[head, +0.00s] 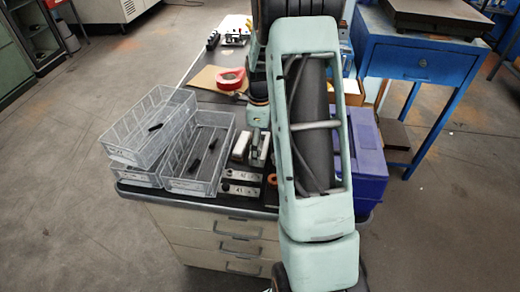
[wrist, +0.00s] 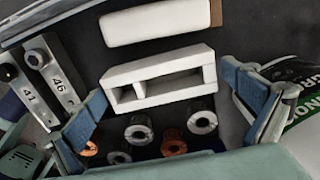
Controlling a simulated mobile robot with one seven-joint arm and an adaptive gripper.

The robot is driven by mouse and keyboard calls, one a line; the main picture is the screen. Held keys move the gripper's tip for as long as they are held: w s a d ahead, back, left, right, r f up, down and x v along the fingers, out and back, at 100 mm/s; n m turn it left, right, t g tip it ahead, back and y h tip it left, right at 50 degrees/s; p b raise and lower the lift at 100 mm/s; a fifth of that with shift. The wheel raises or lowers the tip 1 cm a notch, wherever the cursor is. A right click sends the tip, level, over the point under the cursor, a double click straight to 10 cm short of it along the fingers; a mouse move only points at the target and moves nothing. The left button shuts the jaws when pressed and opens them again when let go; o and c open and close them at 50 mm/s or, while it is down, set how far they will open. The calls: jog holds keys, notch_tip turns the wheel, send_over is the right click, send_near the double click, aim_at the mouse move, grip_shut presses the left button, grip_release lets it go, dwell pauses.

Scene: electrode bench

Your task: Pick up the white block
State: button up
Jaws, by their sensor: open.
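A white block with slots in its side (wrist: 160,82) lies on the dark bench top in the middle of the wrist view. My gripper (wrist: 163,88) is open, with one blue-padded finger to the left of this block and the other to its right. Neither finger is visibly closed on it. A second white piece, a smooth rounded bar (wrist: 155,22) with a copper-coloured end, lies just beyond it. In the head view a white piece (head: 241,146) shows beside my arm; I cannot tell which of the two it is. My arm hides much of the gripper there.
Several grey and copper-coloured cylinders (wrist: 174,141) stand on the near side of the slotted block. Numbered metal blocks (wrist: 52,80) lie at left. Grey wire trays (head: 198,152) stand left on the bench, a blue bin (head: 367,160) right, red tape (head: 230,79) behind.

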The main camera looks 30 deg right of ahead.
jog(key=shift+f, duration=0.2)
jog(key=c, duration=1.3)
jog(key=shift+r, duration=0.1)
